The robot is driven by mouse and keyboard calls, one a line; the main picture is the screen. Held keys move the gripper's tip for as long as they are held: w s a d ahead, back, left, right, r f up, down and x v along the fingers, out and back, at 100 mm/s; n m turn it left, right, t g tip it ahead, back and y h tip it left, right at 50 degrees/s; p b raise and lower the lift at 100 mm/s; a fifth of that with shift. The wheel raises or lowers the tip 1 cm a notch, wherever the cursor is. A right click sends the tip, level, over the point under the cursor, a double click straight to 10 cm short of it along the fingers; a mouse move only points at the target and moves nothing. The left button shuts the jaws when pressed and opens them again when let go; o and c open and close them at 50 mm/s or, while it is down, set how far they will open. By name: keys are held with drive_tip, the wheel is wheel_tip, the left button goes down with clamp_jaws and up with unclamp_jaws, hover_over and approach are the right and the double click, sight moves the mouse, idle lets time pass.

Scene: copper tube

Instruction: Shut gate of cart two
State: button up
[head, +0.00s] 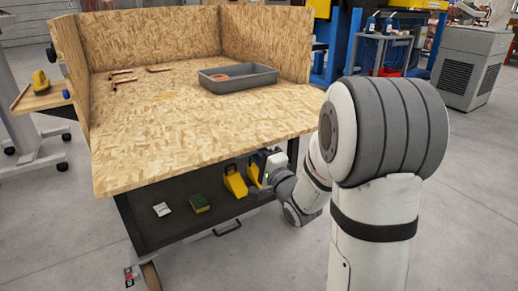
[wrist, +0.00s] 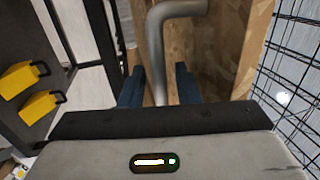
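The wheeled cart (head: 190,120) has a chipboard top with raised chipboard walls at the back and left, and its near side is open. Which part is the gate, or whether this is cart two, I cannot tell. In the wrist view my gripper (wrist: 160,88) is open, its two blue fingers apart. A grey bent tube (wrist: 157,45) like a handle runs between them, in front of a chipboard panel (wrist: 226,45). The fingers do not look closed on it; contact is unclear. In the head view my arm reaches low by the cart's right side, and the fingertips cannot be made out.
On the top lie a grey tray (head: 238,78) and copper tube pieces (head: 122,78). Black wire mesh (wrist: 295,75) stands right of the fingers. Floor at the front left is clear.

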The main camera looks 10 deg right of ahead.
drive_tip(key=shift+d, duration=0.25)
clamp_jaws()
